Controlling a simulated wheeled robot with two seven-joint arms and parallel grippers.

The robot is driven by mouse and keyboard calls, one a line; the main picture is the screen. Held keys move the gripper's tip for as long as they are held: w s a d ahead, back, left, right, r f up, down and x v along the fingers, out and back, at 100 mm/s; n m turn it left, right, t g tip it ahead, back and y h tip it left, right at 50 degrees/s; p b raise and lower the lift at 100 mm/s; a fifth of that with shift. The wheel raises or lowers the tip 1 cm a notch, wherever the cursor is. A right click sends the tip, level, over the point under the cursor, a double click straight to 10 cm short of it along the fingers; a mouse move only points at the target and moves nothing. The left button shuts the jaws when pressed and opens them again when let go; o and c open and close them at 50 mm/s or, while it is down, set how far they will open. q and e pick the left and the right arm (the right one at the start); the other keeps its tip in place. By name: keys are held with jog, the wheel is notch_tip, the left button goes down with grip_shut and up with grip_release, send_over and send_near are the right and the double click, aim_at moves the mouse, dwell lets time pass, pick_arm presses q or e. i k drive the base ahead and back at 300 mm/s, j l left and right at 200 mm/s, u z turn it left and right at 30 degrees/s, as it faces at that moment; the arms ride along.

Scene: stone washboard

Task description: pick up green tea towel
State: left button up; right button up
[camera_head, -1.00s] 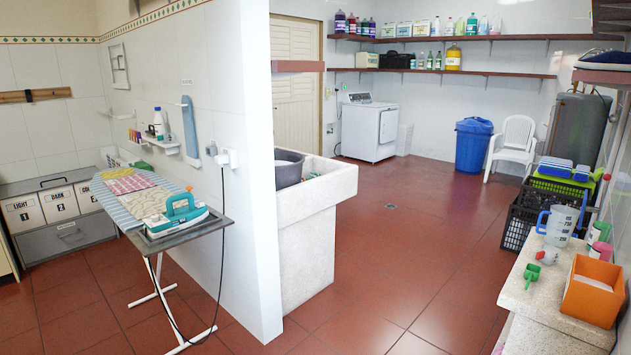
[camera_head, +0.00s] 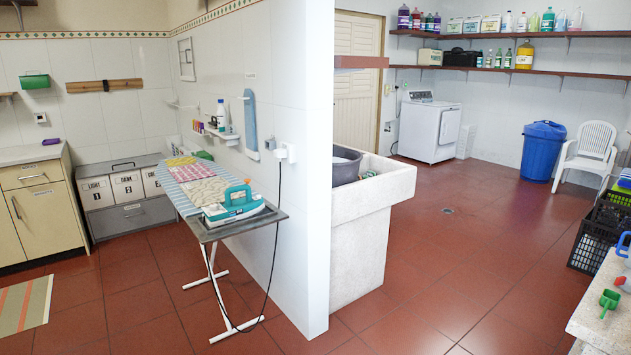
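I cannot tell for sure which thing is the green tea towel. Folded cloths lie on the ironing board (camera_head: 185,197): a yellow-green one (camera_head: 180,161) at the far end, a pink checked one (camera_head: 187,172) and a cream one (camera_head: 204,191). Another green thing (camera_head: 34,81) is on the far left wall, also unclear. Neither of my grippers is in view.
A teal iron (camera_head: 233,204) stands on the board's near end, its cord hanging to the floor. A white partition wall and a stone washbasin (camera_head: 370,230) stand right of it. A striped mat (camera_head: 25,305) lies on the left. The red tiled floor before me is clear.

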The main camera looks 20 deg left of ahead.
aim_at(369, 175)
jog(key=i+l+u, duration=0.15)
jog(key=i+u, duration=0.25)
jog(key=i+l+u, duration=0.45)
jog(key=i, duration=0.15)
jog(key=i+l+u, duration=0.2)
jog(key=i+l, duration=1.45)
jog(key=i, duration=0.1)
